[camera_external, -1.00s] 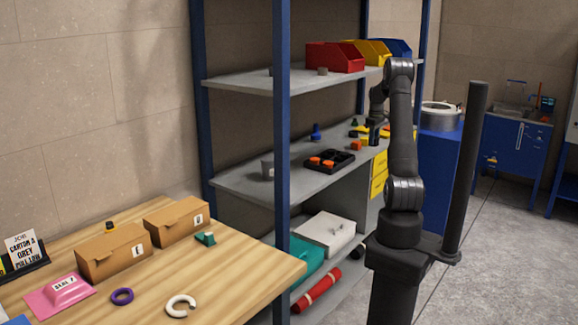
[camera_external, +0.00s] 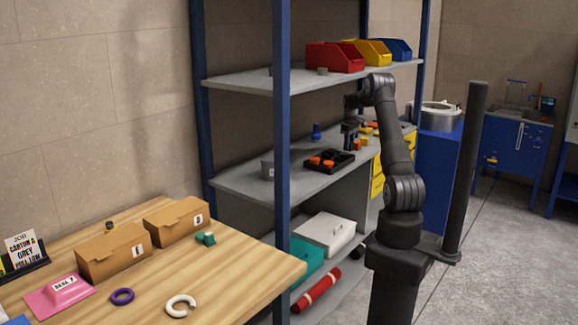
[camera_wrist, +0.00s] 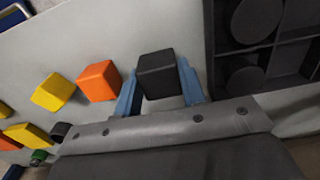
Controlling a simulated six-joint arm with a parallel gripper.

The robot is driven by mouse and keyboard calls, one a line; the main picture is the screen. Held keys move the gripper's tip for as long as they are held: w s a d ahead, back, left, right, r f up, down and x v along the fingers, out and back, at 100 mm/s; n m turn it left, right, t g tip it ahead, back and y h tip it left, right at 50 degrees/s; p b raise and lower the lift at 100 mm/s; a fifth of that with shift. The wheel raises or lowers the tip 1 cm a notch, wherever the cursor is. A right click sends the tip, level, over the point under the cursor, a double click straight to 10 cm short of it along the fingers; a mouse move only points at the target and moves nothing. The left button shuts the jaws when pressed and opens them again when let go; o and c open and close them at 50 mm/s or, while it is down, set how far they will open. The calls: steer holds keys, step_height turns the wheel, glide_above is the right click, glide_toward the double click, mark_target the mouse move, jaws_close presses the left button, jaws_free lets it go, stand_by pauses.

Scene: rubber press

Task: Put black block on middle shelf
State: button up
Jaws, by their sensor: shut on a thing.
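The black block (camera_wrist: 157,75) is between the blue fingers of my gripper (camera_wrist: 159,84) in the wrist view. My gripper is shut on it. In the external view my gripper (camera_external: 351,138) is low over the middle shelf (camera_external: 238,184), just behind and right of the black tray. The block is too small to make out there. Whether the block touches the shelf or hangs just above it, I cannot tell.
A black compartment tray (camera_external: 342,166) holding orange pieces lies close by; it also shows at upper right in the wrist view (camera_wrist: 222,75). An orange block (camera_wrist: 98,81) and a yellow block (camera_wrist: 53,92) lie left of my gripper. A blue piece (camera_external: 316,131) stands farther back.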

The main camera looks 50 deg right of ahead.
steer(key=shift+w+f, duration=0.2)
steer(key=shift+f, duration=0.7)
steer(key=shift+f, duration=0.2)
steer(key=o, duration=1)
steer(key=shift+o, duration=0.2)
step_height(320, 180, up, 8)
steer(key=shift+f, duration=0.1)
